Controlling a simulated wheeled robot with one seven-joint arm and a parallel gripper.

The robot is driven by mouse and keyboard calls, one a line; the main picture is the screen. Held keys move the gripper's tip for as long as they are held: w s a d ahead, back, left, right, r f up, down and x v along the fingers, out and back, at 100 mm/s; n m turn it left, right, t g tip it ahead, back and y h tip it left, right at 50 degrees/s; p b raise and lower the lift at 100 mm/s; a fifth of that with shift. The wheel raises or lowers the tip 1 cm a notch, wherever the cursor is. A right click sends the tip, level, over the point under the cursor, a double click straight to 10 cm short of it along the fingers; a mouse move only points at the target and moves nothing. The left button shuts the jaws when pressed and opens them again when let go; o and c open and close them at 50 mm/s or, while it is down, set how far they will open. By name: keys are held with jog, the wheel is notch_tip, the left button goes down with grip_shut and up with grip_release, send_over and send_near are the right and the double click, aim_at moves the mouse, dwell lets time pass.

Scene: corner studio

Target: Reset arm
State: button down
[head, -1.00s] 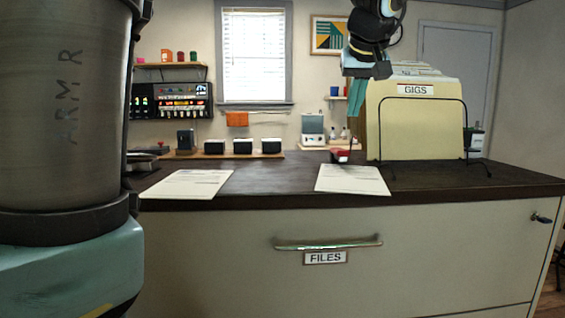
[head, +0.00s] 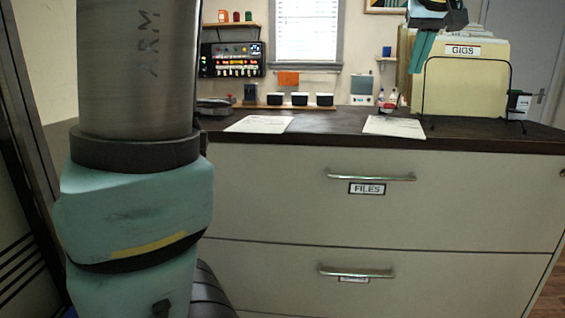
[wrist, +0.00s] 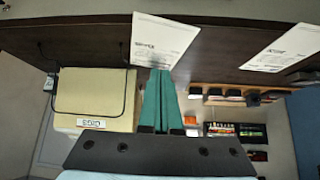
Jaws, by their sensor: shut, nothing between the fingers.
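My gripper (head: 419,68) is at the upper right of the head view, in front of the left edge of the file rack. Its teal fingers point down above the dark cabinet top. In the wrist view, which is upside down, the fingers (wrist: 159,72) lie together with nothing between them. Their tips overlap the edge of a white sheet in the picture; they appear above it, not touching. My arm's large grey and teal link fills the left of the head view.
A wire rack holds cream folders (head: 465,85) labelled GIGS. Two paper sheets (head: 258,124) (head: 394,127) lie on the dark cabinet top (head: 335,130). Below are drawers, one labelled FILES (head: 366,188). Behind are black boxes (head: 299,99) and a panel with lights (head: 232,60).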

jog(key=w+a+f+g+y+p, duration=0.2)
jog(key=w+a+f+g+p, duration=0.1)
jog(key=a+f, duration=1.35)
jog(key=s+a+f+g+p, duration=0.1)
jog(key=s+a+f, duration=0.4)
jog(key=a, duration=0.3)
jog(key=s+a+f+n+g+p, duration=0.1)
jog(key=s+a+f+g, duration=0.1)
jog(key=s+a+f, duration=0.3)
jog(key=a+f, duration=0.1)
jog(key=a, duration=0.2)
jog(key=shift+s+a+f+h+p, duration=0.2)
jog(key=shift+a+f+h+p, duration=0.1)
jog(key=shift+f+p, duration=0.1)
